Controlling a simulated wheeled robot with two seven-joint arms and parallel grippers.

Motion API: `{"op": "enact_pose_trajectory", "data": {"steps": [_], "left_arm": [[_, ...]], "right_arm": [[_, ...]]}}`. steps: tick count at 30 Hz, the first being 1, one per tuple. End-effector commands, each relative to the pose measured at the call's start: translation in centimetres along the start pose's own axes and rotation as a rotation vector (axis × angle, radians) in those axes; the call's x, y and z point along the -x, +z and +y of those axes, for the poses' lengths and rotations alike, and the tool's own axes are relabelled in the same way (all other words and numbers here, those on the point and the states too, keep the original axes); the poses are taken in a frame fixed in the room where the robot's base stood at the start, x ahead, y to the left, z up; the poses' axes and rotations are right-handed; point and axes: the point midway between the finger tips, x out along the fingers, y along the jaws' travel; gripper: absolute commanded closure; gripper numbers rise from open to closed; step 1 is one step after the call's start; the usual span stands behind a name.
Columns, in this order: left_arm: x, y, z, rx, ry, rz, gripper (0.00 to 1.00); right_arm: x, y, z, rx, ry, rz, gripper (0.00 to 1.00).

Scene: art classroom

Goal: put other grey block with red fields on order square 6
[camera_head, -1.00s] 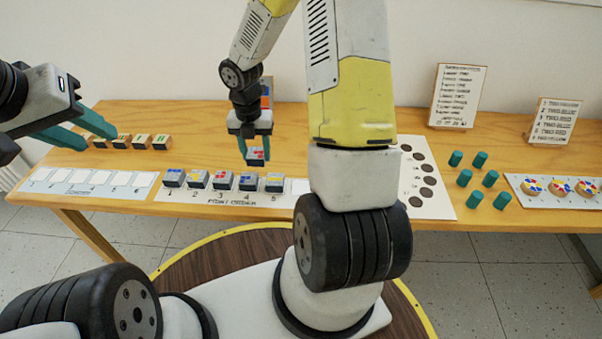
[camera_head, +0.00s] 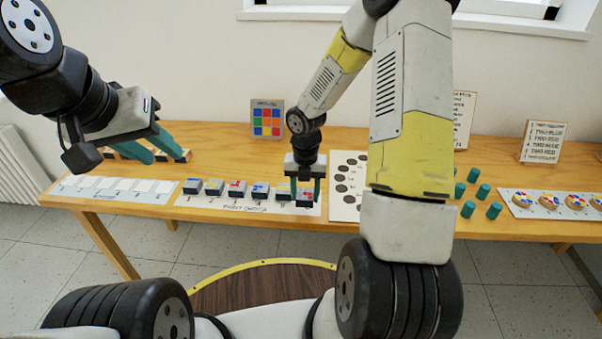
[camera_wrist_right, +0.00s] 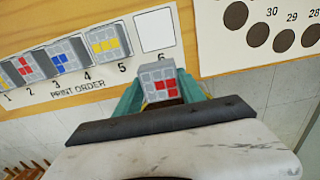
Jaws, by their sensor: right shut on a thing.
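My right gripper (camera_head: 306,190) is shut on a grey block with red fields (camera_wrist_right: 160,83). In the head view it holds the block (camera_head: 305,197) at the right end of the print order strip (camera_head: 205,202). In the right wrist view, order square 6 (camera_wrist_right: 155,31) is a bare white square just beyond the held block. The block covers part of the strip near that square's lower edge; its exact height above the strip cannot be told. My left gripper (camera_head: 166,154) is open and empty at the left, over the back of the table.
Several grey blocks fill the order squares beside square 6, the nearest with yellow fields (camera_wrist_right: 108,42). A card with dark round spots (camera_head: 347,180) lies to the right. Green cylinders (camera_head: 468,209) stand farther right. A colour grid board (camera_head: 267,119) stands behind.

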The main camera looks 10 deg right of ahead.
Motion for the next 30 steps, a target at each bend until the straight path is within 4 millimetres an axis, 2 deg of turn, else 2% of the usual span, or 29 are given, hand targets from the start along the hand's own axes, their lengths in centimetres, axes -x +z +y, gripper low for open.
{"op": "enact_pose_trajectory", "data": {"steps": [3, 6, 14, 21, 30], "left_arm": [[0.0, 0.0, 0.0, 0.0, 0.0, 0.0, 0.64], [0.0, 0.0, 0.0, 0.0, 0.0, 0.0, 0.64], [0.0, 0.0, 0.0, 0.0, 0.0, 0.0, 0.64], [0.0, 0.0, 0.0, 0.0, 0.0, 0.0, 0.64], [0.0, 0.0, 0.0, 0.0, 0.0, 0.0, 0.64]], "right_arm": [[-0.3, 2.9, -0.3, -0.003, 0.001, -0.001, 0.94], [-0.4, 4.5, -0.5, -0.001, 0.001, 0.0, 0.94], [-0.6, 6.5, -0.8, -0.001, 0.0, 0.0, 0.94], [-4.0, 6.3, -0.8, 0.002, -0.001, 0.002, 0.94], [-4.2, 6.4, -0.8, 0.001, 0.0, 0.0, 0.94]]}}
